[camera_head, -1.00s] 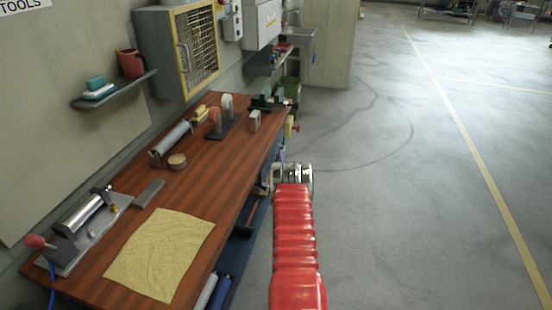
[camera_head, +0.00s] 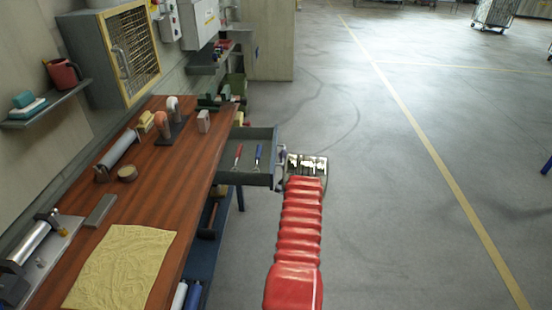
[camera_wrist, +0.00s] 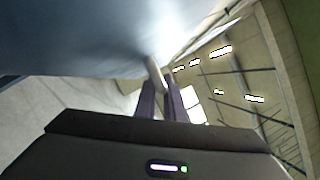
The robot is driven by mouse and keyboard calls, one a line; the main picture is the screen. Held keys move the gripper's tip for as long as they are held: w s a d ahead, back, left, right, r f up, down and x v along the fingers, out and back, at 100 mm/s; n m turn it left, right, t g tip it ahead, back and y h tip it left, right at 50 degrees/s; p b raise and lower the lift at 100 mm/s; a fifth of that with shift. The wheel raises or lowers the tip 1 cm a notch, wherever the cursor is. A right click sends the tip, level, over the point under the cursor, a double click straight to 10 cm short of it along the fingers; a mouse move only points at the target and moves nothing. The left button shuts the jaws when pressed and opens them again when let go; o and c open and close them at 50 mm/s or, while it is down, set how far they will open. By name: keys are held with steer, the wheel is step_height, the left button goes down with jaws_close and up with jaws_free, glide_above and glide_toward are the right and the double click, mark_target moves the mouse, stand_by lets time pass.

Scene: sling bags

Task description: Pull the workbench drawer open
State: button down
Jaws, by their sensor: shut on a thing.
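The workbench drawer (camera_head: 243,177) stands pulled out from the right side of the workbench (camera_head: 170,192). A red-handled tool (camera_head: 238,157) and a blue-handled tool (camera_head: 258,157) lie inside it. My gripper (camera_head: 281,174) is at the drawer's front, at the end of my red-sleeved arm. In the wrist view, my gripper's two fingers (camera_wrist: 160,98) are closed around a pale bar-like handle (camera_wrist: 156,76) below a large blue-grey surface. The exact finger contact is small and partly hidden in the head view.
A yellow cloth (camera_head: 122,268), a roller (camera_head: 118,150) and stamps lie on the bench top. A lower shelf (camera_head: 207,258) holds a hammer and rolls. The grey floor (camera_head: 380,200) to the right is clear.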

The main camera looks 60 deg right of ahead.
steer(key=shift+s+d+f, duration=0.15)
steer(key=shift+s+f, duration=0.15)
steer(key=shift+s, duration=0.2)
steer(key=c, duration=2.2)
jaws_free()
steer(key=shift+o, duration=0.4)
steer(key=shift+r, duration=0.1)
steer(key=shift+s, duration=0.15)
steer(key=v, duration=1.3)
steer(key=shift+s, duration=0.2)
